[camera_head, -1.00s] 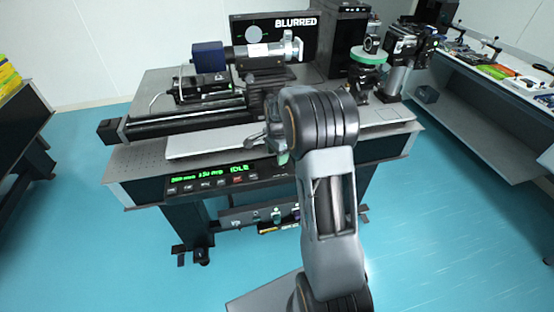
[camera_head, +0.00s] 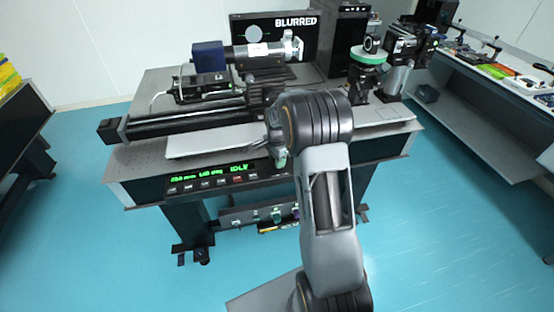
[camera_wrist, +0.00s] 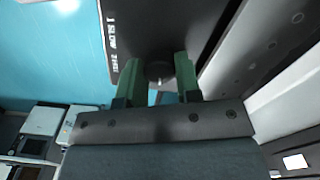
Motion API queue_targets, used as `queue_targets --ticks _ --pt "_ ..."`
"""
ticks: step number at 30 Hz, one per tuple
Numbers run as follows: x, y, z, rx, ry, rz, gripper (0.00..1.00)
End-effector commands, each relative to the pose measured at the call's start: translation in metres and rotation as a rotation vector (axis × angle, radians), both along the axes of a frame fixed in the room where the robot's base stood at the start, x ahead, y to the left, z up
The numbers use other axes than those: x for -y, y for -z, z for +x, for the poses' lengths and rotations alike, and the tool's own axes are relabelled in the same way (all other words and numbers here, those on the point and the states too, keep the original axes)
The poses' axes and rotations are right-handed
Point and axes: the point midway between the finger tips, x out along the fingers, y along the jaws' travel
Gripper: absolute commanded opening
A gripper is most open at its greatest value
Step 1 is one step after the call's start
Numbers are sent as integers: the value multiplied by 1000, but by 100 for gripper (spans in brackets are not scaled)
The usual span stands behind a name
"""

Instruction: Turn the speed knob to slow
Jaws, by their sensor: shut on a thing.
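The speed knob (camera_wrist: 158,71) is a small dark round knob on a dark panel (camera_wrist: 150,25). In the wrist view it sits between the two green fingers of my gripper (camera_wrist: 158,76), which are shut on it. White lettering beside it reads "1 SLOW", with a further line too blurred to read. A small pale mark shows on the knob, but I cannot tell which setting it points at. In the head view my gripper (camera_head: 280,158) is at the table's front panel (camera_head: 190,184), and my arm hides the knob.
A green-lit display (camera_head: 212,174) reading "IDLE" and a row of buttons are left of my gripper. Above it stand a rail stage (camera_head: 185,122) and a screen (camera_head: 275,35) reading "BLURRED". Another bench (camera_head: 490,110) is at right.

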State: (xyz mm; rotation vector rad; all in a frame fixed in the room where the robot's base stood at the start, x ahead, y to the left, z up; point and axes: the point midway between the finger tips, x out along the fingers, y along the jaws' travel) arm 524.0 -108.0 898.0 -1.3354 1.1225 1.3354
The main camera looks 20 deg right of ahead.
Motion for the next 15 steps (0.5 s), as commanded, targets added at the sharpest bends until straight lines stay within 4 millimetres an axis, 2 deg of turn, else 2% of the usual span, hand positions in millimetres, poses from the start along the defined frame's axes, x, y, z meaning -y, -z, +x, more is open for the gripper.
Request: queue_targets --ticks 1,6,15 --pt "0 0 0 0 0 0 21" --pt "0 0 0 0 0 0 8" --pt "0 0 0 1 -61 0 8"
